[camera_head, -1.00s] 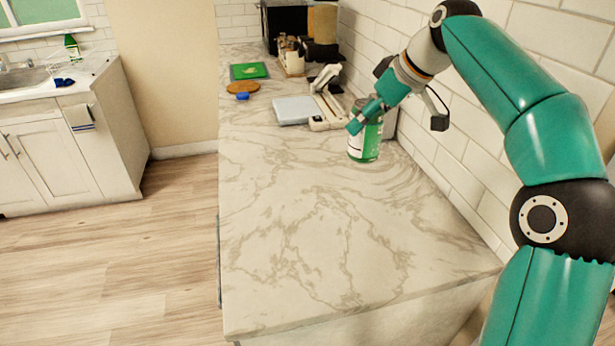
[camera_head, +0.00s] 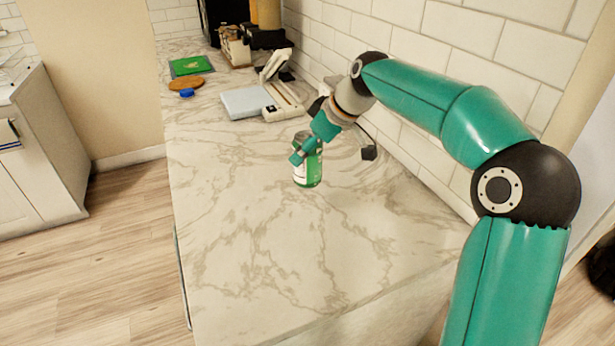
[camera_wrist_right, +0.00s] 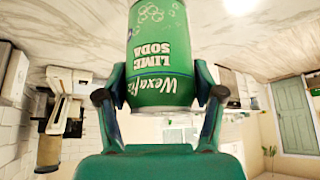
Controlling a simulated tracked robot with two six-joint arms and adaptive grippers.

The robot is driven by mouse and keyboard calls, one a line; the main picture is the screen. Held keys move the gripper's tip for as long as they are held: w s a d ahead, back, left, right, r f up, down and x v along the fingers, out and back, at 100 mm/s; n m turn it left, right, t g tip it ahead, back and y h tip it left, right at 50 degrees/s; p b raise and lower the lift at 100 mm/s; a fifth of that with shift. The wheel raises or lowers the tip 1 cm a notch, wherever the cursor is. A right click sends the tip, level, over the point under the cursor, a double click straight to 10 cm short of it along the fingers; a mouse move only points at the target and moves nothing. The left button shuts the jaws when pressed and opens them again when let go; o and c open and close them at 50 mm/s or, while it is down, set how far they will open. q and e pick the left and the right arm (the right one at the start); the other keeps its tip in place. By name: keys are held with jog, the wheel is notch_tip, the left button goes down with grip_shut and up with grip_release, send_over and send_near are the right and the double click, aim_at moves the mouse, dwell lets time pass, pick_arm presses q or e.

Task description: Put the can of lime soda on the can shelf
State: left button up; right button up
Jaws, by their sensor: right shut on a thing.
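The can of lime soda (camera_head: 309,170) is green and white. It is upright in my right gripper (camera_head: 304,150), over the marble counter. In the right wrist view the can (camera_wrist_right: 160,60) fills the space between the two fingers of the right gripper (camera_wrist_right: 160,95), and its label reads "Lime Soda" upside down. The fingers are shut on its sides. In the head view the fingers partly cover the can, and I cannot tell how far its base is above the counter. No can shelf shows in these frames. My left gripper is not in view.
The marble counter (camera_head: 230,240) is clear in front. Behind the can are a pale blue and white device (camera_head: 246,102), a brown round board (camera_head: 186,84), a blue item (camera_head: 187,93) and a green board (camera_head: 191,66). A tiled wall (camera_head: 440,50) runs along the right.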

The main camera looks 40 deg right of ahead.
aim_at(308, 172)
jog(key=shift+f, duration=3.05)
jog(key=o, duration=1.6)
jog(key=shift+o, duration=0.2)
